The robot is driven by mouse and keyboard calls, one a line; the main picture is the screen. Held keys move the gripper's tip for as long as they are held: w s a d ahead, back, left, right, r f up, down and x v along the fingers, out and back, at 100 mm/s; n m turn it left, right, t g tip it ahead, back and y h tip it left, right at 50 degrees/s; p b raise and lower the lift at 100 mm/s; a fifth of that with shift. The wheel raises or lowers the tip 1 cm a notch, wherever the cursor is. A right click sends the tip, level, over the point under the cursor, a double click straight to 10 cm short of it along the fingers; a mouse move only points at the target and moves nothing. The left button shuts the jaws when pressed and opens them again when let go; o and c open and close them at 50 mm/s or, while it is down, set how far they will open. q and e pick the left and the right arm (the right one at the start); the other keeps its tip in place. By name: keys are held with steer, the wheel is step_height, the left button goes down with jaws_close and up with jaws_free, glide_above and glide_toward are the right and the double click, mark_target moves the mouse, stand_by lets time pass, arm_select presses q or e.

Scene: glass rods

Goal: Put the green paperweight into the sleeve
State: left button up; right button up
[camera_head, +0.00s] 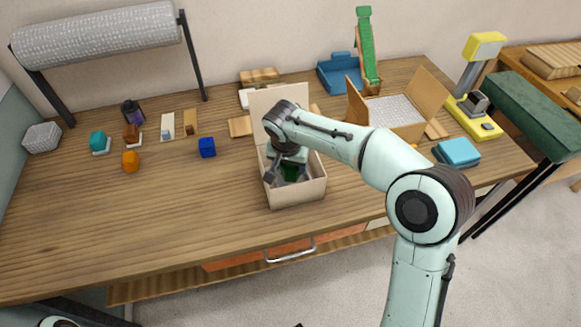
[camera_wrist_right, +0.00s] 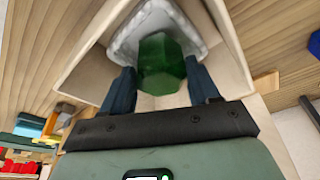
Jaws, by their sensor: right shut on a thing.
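The green paperweight (camera_wrist_right: 160,65) is a faceted, dark green glassy block. It also shows in the head view (camera_head: 290,172), mostly covered by my gripper. My right gripper (camera_head: 286,175) reaches down into an open cream box (camera_head: 300,197) and is shut on the paperweight, one finger on each side in the wrist view. A whitish padded sleeve (camera_wrist_right: 126,42) lies in the box around the far end of the paperweight in that view. I cannot tell how deep the paperweight sits in it. My left gripper is out of view.
Left of the box stand a blue cube (camera_head: 207,147), an orange block (camera_head: 130,161) and several small items. Right of it are another open carton (camera_head: 396,112) and blue folded cloths (camera_head: 457,152). A wrap roll (camera_head: 100,32) stands behind. The front left of the table is clear.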

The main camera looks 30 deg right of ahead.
steer(key=shift+f, duration=0.75)
steer(key=shift+f+b, duration=0.35)
steer(key=shift+b, duration=0.05)
steer(key=o, duration=1.1)
steer(key=shift+r+p, duration=0.5)
steer(key=shift+r, duration=0.15)
steer(key=p+v, duration=0.1)
steer(key=v, duration=1)
steer(key=shift+r, duration=0.25)
